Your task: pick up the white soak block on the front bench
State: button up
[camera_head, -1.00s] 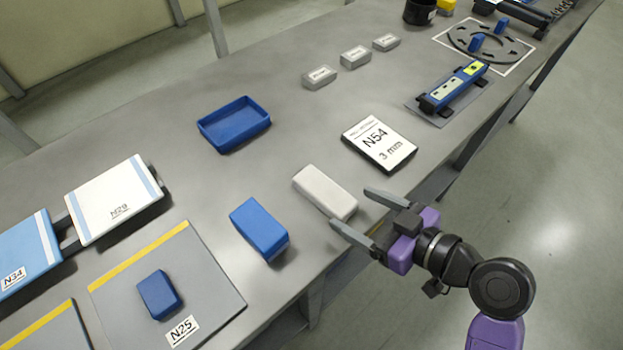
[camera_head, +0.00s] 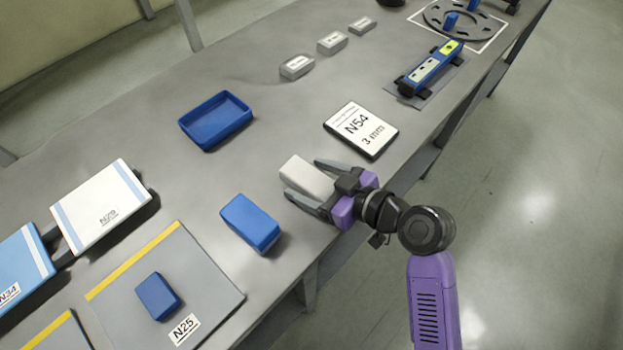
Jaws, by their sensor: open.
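The white soak block (camera_head: 306,177) lies on the grey bench (camera_head: 262,192) near its front edge. My gripper (camera_head: 302,180) is open, with its two dark fingers on either side of the block. One finger lies along the block's upper right side and the other along its lower side. I cannot tell whether the fingers touch the block. The block's near end is partly hidden by the fingers and the gripper body.
A blue block (camera_head: 250,223) stands left of my gripper. The N54 plate (camera_head: 361,129) lies to the right and behind. A blue tray (camera_head: 215,120) is farther back. A grey N25 mat (camera_head: 215,270) with a small blue block (camera_head: 158,296) lies at lower left.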

jog(key=c, duration=1.5)
jog(key=shift+o, duration=0.2)
jog(key=shift+r, duration=0.1)
